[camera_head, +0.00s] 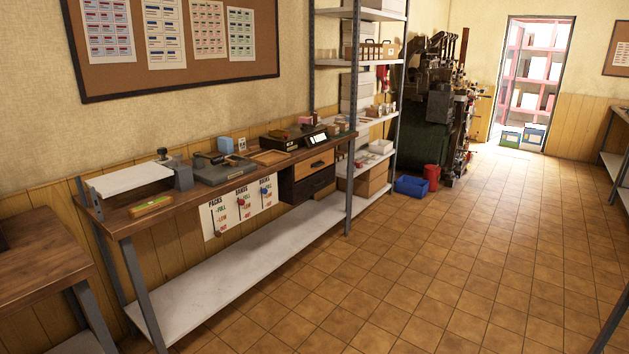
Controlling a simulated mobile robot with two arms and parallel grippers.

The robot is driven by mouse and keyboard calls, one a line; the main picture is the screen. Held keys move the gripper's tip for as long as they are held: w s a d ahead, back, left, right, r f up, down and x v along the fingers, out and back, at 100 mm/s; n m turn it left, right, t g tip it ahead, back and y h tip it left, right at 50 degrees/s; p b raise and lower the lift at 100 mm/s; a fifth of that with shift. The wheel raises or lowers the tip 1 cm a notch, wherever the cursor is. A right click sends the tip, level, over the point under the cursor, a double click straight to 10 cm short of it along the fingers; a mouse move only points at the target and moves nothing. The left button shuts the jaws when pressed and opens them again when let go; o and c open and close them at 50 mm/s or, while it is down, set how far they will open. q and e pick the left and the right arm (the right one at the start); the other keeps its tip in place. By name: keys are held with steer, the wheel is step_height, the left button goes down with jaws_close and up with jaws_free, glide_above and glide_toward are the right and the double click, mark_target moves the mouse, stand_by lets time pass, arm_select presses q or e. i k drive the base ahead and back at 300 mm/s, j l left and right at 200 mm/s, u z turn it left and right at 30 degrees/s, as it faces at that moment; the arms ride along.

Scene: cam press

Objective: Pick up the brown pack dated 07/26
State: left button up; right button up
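I cannot make out any pack with a readable 07/26 date. Small brown items (279,134) lie on the dark unit at the right part of the wooden workbench (125,221), too small to identify. A sheet with the word PACKS and coloured markers (240,207) hangs on the bench front. Neither of my grippers is in view.
A metal shelf rack (350,205) with boxes stands beyond the bench. A blue bin (411,186) and a red bin (431,176) sit on the floor before a dark green machine (427,120). The tiled floor (440,270) is clear up to the open doorway (530,85).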

mark_target(333, 130)
steer(key=i+l+z, duration=0.1)
steer(key=i+z, duration=0.9)
steer(key=i+u, duration=0.15)
steer(key=i, duration=0.3)
steer(key=i+l+u, duration=0.2)
steer(key=i, duration=0.2)
steer(key=i+u, duration=0.15)
steer(key=i, duration=0.3)
steer(key=i+l+u, duration=0.15)
steer(key=i, duration=0.25)
steer(key=i+l+u, duration=0.45)
steer(key=i, duration=0.2)
